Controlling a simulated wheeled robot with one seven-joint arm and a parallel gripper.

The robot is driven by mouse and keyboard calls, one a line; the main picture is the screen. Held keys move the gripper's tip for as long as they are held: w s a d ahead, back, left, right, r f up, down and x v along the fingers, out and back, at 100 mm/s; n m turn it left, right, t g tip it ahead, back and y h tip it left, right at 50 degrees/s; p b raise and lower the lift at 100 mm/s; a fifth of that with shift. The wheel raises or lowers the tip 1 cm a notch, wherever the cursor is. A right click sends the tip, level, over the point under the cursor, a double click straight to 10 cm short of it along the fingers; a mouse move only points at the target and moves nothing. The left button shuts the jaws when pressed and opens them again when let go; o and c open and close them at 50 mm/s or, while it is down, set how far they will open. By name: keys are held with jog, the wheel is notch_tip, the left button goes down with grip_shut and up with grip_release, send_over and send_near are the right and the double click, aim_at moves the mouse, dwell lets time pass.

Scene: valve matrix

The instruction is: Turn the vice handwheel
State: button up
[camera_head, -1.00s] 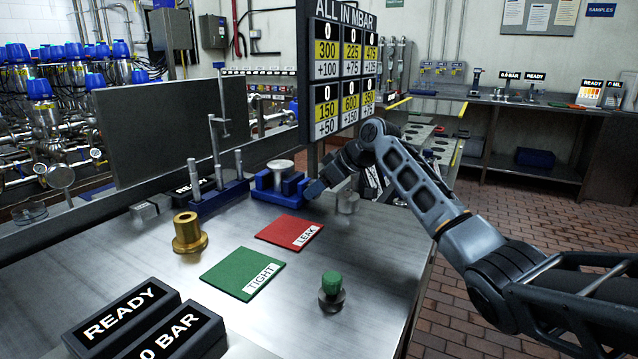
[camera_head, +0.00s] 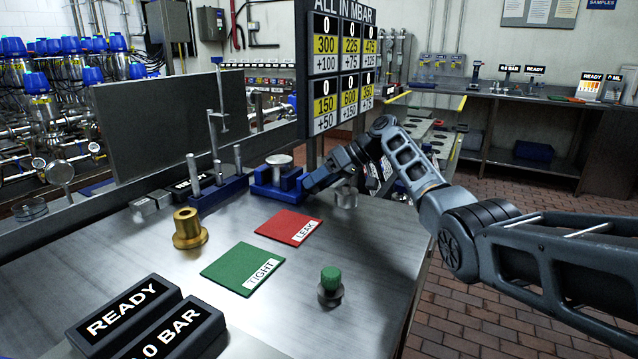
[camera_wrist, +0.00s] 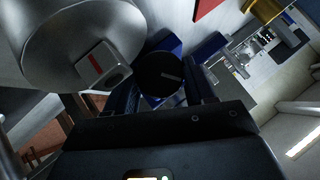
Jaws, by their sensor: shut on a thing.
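The blue vice (camera_head: 268,192) stands at the back of the metal bench, with a silver flanged part (camera_head: 279,161) in it. My gripper (camera_head: 308,185) is at the vice's right side, low over the bench. In the wrist view, a round black handwheel (camera_wrist: 160,74) with a short grey mark sits between the two fingers of my gripper (camera_wrist: 162,88). The fingers are shut on it. The head view hides the handwheel behind my gripper.
A silver cylinder (camera_head: 345,198) stands close beside my wrist. The red LEAK mat (camera_head: 285,224) and green TIGHT mat (camera_head: 238,262) lie in front. A brass part (camera_head: 188,232) and a green-capped part (camera_head: 330,284) stand on the bench. A pressure board (camera_head: 340,70) hangs behind.

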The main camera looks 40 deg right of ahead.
dwell(0.3)
jog(key=o, duration=1.1)
jog(key=shift+c, duration=0.2)
jog(key=shift+v, duration=3.95)
